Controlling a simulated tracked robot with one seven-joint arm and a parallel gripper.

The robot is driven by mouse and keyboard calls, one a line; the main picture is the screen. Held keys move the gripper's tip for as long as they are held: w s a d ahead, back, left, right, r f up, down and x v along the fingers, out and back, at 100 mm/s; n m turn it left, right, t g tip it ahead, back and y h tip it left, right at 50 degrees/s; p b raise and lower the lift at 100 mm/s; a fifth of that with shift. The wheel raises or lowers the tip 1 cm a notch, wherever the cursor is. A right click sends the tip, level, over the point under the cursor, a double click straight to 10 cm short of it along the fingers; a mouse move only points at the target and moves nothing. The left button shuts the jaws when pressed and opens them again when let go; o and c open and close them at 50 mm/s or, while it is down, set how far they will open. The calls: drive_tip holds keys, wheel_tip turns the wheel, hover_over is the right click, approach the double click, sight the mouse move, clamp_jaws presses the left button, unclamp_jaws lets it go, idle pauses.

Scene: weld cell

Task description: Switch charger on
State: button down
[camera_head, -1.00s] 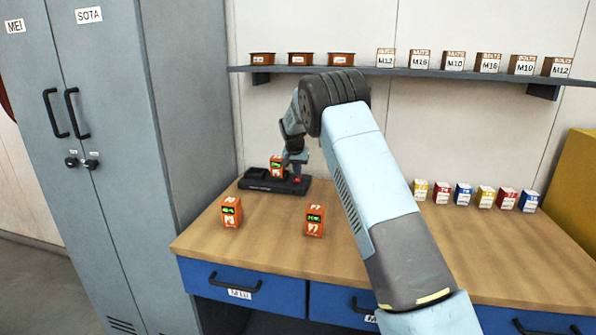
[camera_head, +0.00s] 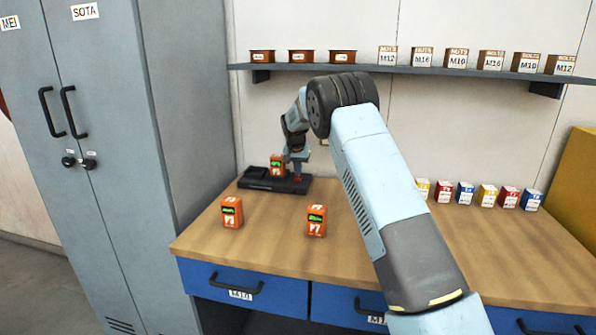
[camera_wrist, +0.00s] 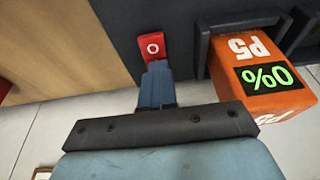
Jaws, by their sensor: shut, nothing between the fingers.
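The black charger (camera_head: 262,181) stands at the back left of the workbench. An orange battery (camera_head: 277,166) sits in one of its bays; in the wrist view this battery (camera_wrist: 262,85) reads P5 and 0% in green. A red switch marked O (camera_wrist: 152,46) is on the charger beside that bay; it shows small in the head view (camera_head: 298,178). My gripper (camera_wrist: 155,66) is shut and empty, its fingertips right at the near edge of the red switch. I cannot tell whether they touch. In the head view my gripper (camera_head: 298,168) is over the charger's right end.
Two orange batteries stand on the workbench (camera_head: 270,223), P3 (camera_head: 232,212) at left and P7 (camera_head: 316,221) nearer the middle. Several small coloured boxes (camera_head: 487,194) stand at right. A shelf (camera_head: 400,70) with bins and boxes runs above; a grey locker (camera_head: 110,130) is at left.

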drive_tip(key=shift+s+a+f, duration=0.3)
drive_tip(key=shift+s+f, duration=0.3)
drive_tip(key=shift+f, duration=0.1)
drive_tip(key=shift+r, duration=0.1)
drive_tip(key=shift+w+a+r, duration=0.1)
drive_tip(key=shift+r, duration=0.2)
drive_tip(key=d+v, duration=0.1)
drive_tip(key=v, duration=0.7)
wheel_tip(320, 180, up, 6)
hover_over(296, 180)
drive_tip(key=s, duration=0.1)
drive_tip(key=shift+s+a, duration=0.15)
drive_tip(key=shift+s, duration=0.05)
